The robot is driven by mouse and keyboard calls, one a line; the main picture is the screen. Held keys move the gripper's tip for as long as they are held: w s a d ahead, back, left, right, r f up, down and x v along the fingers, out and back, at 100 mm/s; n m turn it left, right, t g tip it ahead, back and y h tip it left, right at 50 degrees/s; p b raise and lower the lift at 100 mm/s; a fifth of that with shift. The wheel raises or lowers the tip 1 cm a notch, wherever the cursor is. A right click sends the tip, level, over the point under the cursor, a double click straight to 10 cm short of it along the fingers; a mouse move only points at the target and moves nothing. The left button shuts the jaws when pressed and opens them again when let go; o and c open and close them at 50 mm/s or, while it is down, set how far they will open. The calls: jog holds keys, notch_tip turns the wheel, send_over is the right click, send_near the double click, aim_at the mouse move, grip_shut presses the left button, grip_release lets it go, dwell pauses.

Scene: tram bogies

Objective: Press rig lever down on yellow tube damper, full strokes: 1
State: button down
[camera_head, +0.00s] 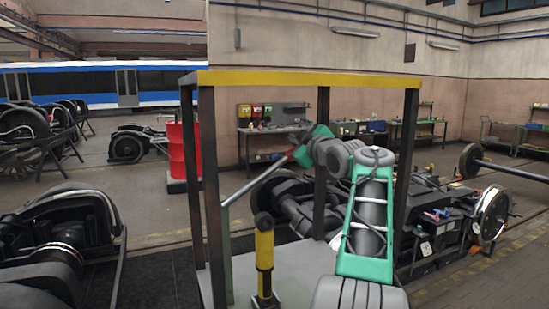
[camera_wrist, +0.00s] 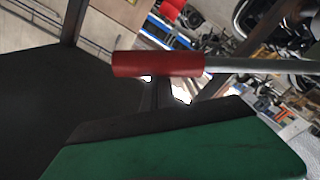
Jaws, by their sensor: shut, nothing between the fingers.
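The yellow tube damper (camera_head: 264,250) stands upright on the grey base plate of the test rig, with a dark cap on top. The rig lever (camera_head: 250,187) is a grey bar that slopes up to the right from the rig's left post. Its red handle (camera_wrist: 155,64) lies across the upper middle of the wrist view, with the grey bar running off to the right. My gripper (camera_head: 296,156) is at the lever's upper end. Its dark shut fingers (camera_wrist: 160,95) are right by the handle and hold nothing; I cannot tell if they touch it.
The rig frame has dark posts (camera_head: 322,150) and a yellow top beam (camera_head: 300,79) around my arm. A red barrel (camera_head: 178,150) stands behind left. Bogies (camera_head: 60,240) lie left and right. Workbenches (camera_head: 262,143) line the back wall. Open floor shows at far right.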

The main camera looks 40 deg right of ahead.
jog(key=shift+s+d+f, duration=0.15)
jog(key=shift+d+f, duration=0.45)
jog(key=shift+f, duration=0.2)
jog(key=shift+f+b, duration=0.1)
jog(key=shift+b, duration=0.2)
jog(key=shift+s+d+f+b, duration=0.15)
jog(key=shift+d+f+b, duration=0.35)
jog(key=shift+f, duration=0.3)
jog(key=shift+s+d+f+b, duration=0.1)
jog(key=shift+d+f+b, duration=0.3)
jog(key=shift+f, duration=0.5)
